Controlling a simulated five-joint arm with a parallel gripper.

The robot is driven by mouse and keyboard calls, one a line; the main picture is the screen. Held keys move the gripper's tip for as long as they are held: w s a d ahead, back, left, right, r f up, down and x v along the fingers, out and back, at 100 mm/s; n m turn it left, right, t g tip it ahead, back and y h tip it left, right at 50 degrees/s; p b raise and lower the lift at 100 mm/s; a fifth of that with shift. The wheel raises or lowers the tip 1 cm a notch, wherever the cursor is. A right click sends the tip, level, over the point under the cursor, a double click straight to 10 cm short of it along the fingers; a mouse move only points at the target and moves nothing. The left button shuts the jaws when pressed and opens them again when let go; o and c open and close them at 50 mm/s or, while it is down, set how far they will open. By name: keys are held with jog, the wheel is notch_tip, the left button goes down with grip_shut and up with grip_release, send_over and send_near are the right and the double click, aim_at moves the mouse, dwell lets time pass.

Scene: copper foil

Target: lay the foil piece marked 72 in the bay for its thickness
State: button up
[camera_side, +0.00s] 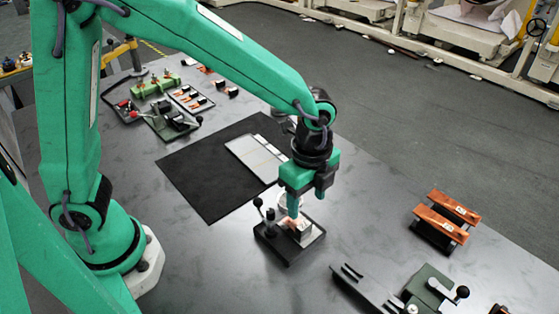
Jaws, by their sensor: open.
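My gripper (297,210) has green fingers pointing down, low over a small black fixture (287,252) with a black-knobbed lever. The jaws are open. A small block with a copper-coloured part (301,229) sits on the fixture, right at the fingertips; whether they touch it I cannot tell. A pale flat tray (240,146) with thin dividing lines lies on the black mat, behind my gripper; it may hold the bays. Several small copper-coloured pieces lie on a light-topped tray (189,100) at the back left. No 72 or thickness label is readable.
The black mat (200,180) has free room left of the pale tray. Orange-topped blocks (448,208) stand at the right. A dark rail (366,290) and a green lever device (430,287) are at the front right. Another lever device (172,119) stands at the back left.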

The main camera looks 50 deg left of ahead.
aim_at(304, 226)
jog(key=shift+f, duration=3.8)
jog(key=c, duration=1.1)
jog(key=shift+d, duration=2.7)
jog(key=shift+r, duration=0.15)
notch_tip(304, 226, up, 7)
